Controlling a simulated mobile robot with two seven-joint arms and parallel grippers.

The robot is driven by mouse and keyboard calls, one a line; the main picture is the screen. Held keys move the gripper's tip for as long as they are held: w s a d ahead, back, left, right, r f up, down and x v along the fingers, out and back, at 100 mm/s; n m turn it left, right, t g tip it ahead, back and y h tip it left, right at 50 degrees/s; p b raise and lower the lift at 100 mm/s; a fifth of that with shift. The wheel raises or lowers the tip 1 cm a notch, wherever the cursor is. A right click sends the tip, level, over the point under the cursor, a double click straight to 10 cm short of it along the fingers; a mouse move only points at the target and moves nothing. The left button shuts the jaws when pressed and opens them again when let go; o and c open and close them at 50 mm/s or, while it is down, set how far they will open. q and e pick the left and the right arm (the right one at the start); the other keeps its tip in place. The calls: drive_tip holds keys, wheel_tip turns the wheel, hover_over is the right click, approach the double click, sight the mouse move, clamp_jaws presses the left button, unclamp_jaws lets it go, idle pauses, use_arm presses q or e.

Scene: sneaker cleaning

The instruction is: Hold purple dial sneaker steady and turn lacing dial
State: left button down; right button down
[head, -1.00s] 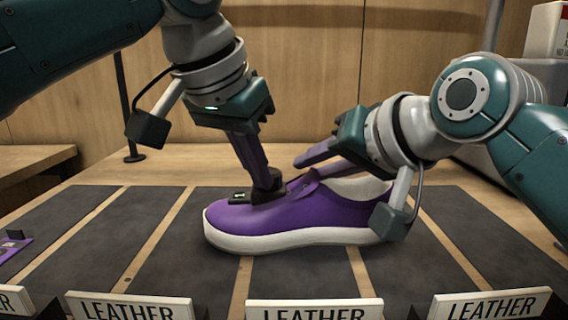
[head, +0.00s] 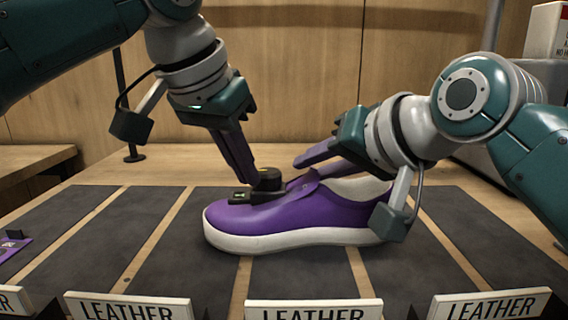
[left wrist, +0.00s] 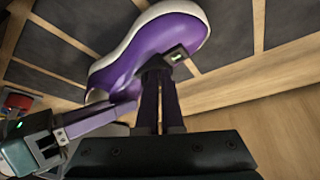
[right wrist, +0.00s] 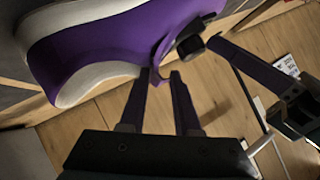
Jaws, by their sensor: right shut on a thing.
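The purple sneaker (head: 318,207), with a white sole, stands upright on a dark mat, its toe to the left in the head view. Its black lacing dial (head: 267,180) sits on top, beside a small dark box with a lit display (head: 240,197). My left gripper (head: 249,180) reaches down at the dial; a gap shows between its fingers in the left wrist view (left wrist: 158,78). The dial is partly hidden there. My right gripper (head: 303,163) is shut on the raised tongue of the sneaker, which shows between its fingers in the right wrist view (right wrist: 162,77).
Dark mats (head: 97,240) lie in strips on the wooden table, with LEATHER signs (head: 315,309) along the front edge. A purple item (head: 12,245) lies at the far left. A thin black post (head: 122,110) stands behind.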

use_arm(q)
drive_tip(key=shift+w+a+r, duration=0.1)
use_arm(e)
drive_tip(key=shift+s+a+f, duration=0.1)
idle(0.4)
use_arm(q)
drive_tip(key=shift+s+a, duration=0.2)
wheel_tip(320, 180, up, 6)
drive_tip(key=shift+s+f, duration=0.1)
idle(0.3)
drive_tip(key=shift+s+d+f, duration=0.2)
drive_tip(key=shift+d+f, duration=0.1)
drive_tip(key=shift+f, duration=0.7)
drive_tip(key=shift+s+d+f, duration=0.25)
drive_tip(key=shift+d+f, duration=0.1)
drive_tip(key=shift+f, duration=0.7)
drive_tip(key=shift+s+d+f, duration=0.2)
drive_tip(key=shift+d+f, duration=0.1)
drive_tip(key=shift+f, duration=0.7)
drive_tip(key=shift+w+d, duration=0.1)
drive_tip(key=shift+w, duration=0.35)
